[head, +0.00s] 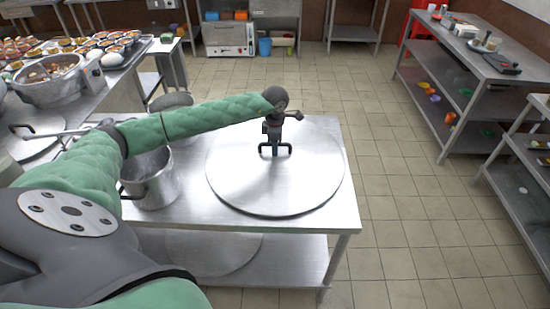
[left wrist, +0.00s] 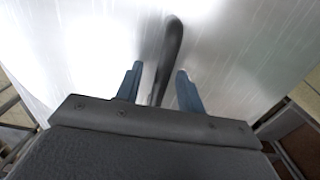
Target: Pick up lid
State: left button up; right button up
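The lid (head: 250,184) is a large round flat metal disc lying on the steel table. Its dark bar handle (head: 286,148) stands at its middle. My left gripper (head: 275,150) is above the lid's middle, pointing down at the handle. In the left wrist view, the two blue-grey fingers (left wrist: 160,85) are apart, and the dark handle (left wrist: 172,50) runs between them with gaps visible on both sides. The lid's bright surface (left wrist: 90,45) fills the background there. My right gripper is not in view.
A metal stockpot (head: 150,180) stands on the table (head: 335,215) left of the lid, below my left arm. A counter with bowls of food (head: 48,78) is at the far left. Steel shelves (head: 470,75) stand at the right, with open tiled floor between.

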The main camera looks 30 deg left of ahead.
pick_arm(q)
jog(key=shift+f, duration=0.1)
dwell(0.5)
grip_shut()
